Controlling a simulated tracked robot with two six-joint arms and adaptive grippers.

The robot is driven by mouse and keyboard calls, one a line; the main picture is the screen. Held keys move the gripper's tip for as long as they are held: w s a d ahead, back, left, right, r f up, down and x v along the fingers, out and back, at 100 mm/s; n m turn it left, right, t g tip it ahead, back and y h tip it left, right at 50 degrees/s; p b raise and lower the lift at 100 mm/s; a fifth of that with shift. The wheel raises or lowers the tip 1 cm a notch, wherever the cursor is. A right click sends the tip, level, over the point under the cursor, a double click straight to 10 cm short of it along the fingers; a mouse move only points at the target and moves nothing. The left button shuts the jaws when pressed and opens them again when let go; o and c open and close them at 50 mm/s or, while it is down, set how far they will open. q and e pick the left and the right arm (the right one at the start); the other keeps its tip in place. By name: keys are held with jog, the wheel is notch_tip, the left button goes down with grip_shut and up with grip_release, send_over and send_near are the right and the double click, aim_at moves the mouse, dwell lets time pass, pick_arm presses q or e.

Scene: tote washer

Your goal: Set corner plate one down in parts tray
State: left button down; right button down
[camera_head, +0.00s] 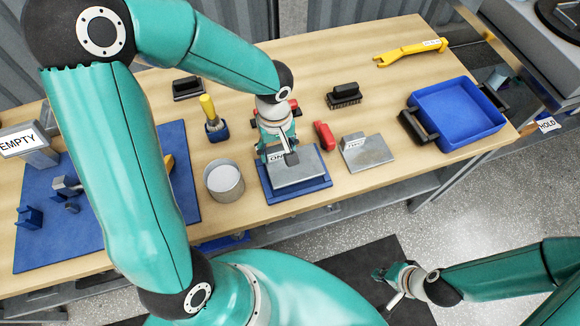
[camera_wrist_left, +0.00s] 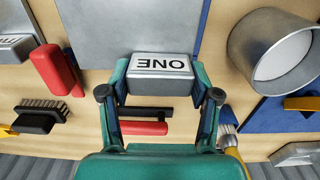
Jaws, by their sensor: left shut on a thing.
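Corner plate one (camera_head: 298,172) is a grey metal plate with an upright flange labelled ONE. It is on or just above a small blue block (camera_head: 312,194) near the table's front edge; I cannot tell if they touch. My left gripper (camera_head: 281,150) is shut on the flange. The left wrist view shows the label ONE on the flange (camera_wrist_left: 160,66) between the fingers (camera_wrist_left: 160,85). The blue parts tray (camera_head: 412,95) with dark handles stands at the table's right end and looks empty. My right gripper (camera_head: 392,285) is low in front of the table, too small to judge.
A second corner plate (camera_head: 370,155) lies just right of plate one, with a red-handled item (camera_head: 325,135) between. A round metal can (camera_head: 224,181) stands to the left. A brush (camera_head: 344,96) and a yellow tool (camera_head: 408,54) lie behind. A blue mat (camera_head: 180,160) covers the left side.

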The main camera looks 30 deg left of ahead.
pick_arm(q)
jog(key=shift+r+p, duration=0.8)
jog(key=shift+r, duration=0.7)
